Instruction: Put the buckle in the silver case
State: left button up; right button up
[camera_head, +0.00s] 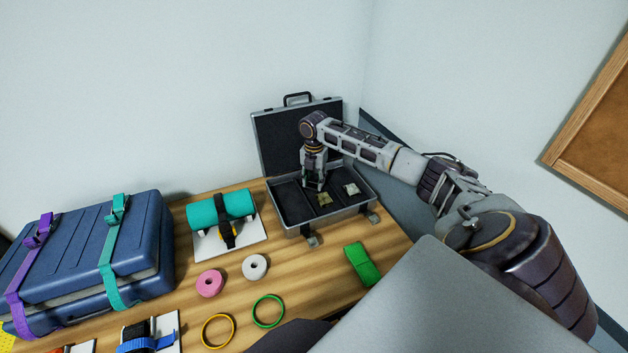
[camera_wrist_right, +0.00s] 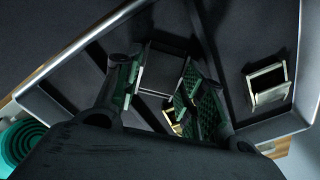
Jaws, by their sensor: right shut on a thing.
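The silver case (camera_head: 352,209) stands open at the back right of the table, its dark lid leaning up behind. Its tray is split into compartments. My right gripper (camera_head: 314,187) points down into the case, over its left-middle part. In the wrist view the right gripper (camera_wrist_right: 160,92) is shut on a dark buckle with a silvery edge (camera_wrist_right: 162,74); whether it touches the case floor I cannot tell. A brass buckle (camera_head: 324,199) lies in the case, close by the fingers. A pale silver buckle (camera_head: 351,189) lies in the right compartment. My left gripper is out of view.
A blue suitcase (camera_head: 80,255) with purple and teal straps fills the left. A teal roll (camera_head: 221,206) on a white stand is left of the case. Pink (camera_head: 209,283) and white (camera_head: 255,267) rolls, yellow and green rings and a green folded strap (camera_head: 361,263) lie in front.

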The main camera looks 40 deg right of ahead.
aim_at(314, 181)
jog(key=shift+f, duration=0.1)
dwell(0.3)
jog(key=o, duration=0.8)
notch_tip(314, 181, up, 12)
jog(key=shift+r, duration=0.1)
dwell(0.3)
dwell(0.5)
